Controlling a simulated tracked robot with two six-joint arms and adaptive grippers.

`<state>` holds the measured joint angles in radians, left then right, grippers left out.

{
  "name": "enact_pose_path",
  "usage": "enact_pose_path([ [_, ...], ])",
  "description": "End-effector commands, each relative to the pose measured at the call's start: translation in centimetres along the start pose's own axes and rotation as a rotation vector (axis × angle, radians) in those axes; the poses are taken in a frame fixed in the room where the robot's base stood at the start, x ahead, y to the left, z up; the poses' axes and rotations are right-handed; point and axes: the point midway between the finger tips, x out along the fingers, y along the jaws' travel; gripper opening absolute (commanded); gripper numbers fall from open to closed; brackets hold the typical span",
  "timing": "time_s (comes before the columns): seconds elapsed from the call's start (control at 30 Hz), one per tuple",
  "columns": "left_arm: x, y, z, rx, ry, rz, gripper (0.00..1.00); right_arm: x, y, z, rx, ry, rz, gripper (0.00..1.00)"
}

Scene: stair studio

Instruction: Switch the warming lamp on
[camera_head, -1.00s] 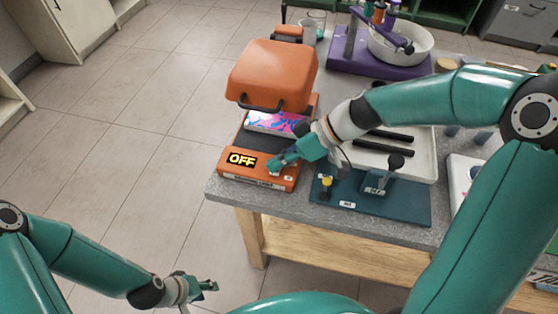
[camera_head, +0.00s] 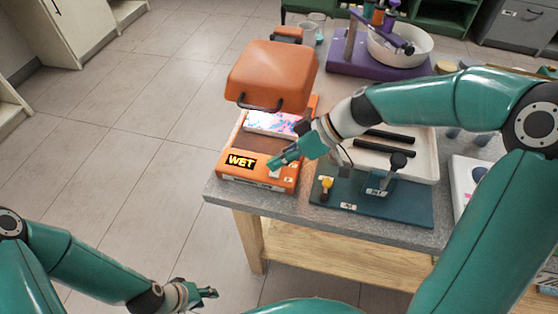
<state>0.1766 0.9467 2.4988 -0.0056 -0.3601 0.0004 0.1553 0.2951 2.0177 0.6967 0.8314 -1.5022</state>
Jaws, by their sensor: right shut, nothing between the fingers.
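The orange warming lamp unit (camera_head: 262,181) stands at the left front of the table, with its hood (camera_head: 272,74) raised over a tray holding a pink-and-blue patterned piece (camera_head: 270,122). Its front display (camera_head: 241,162) reads "WET", and the bed under the hood looks brightly lit. My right gripper (camera_head: 279,163) is shut and empty at the right part of the front panel, just right of the display. A small pale control (camera_head: 274,173) shows by its fingertips; I cannot tell whether they touch. My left gripper (camera_head: 208,293) hangs low, off the table; its jaws are too small to read.
A purple stand with a white bowl (camera_head: 392,52) stands at the back. Floor left of the table is clear.

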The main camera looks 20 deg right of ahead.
Motion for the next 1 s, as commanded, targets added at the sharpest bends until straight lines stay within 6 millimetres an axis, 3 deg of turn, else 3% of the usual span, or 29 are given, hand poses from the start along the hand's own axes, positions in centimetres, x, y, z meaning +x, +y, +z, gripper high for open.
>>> enact_pose_path([
  [0.27, -0.1, 0.0, 0.0, 0.0, 0.0, 0.0, 0.4, -1.1, 0.7, -0.4, -0.019, 0.007, 0.027, 0.0],
  [0.8, -0.1, 0.0, 0.0, 0.0, 0.0, 0.0, 0.4, -7.6, -0.1, 0.0, -0.007, 0.002, 0.013, 0.0],
  [1.0, -0.1, 0.0, 0.0, 0.0, 0.0, 0.0, 0.4, -8.1, -0.2, 0.1, -0.005, 0.0, 0.007, 0.0],
])
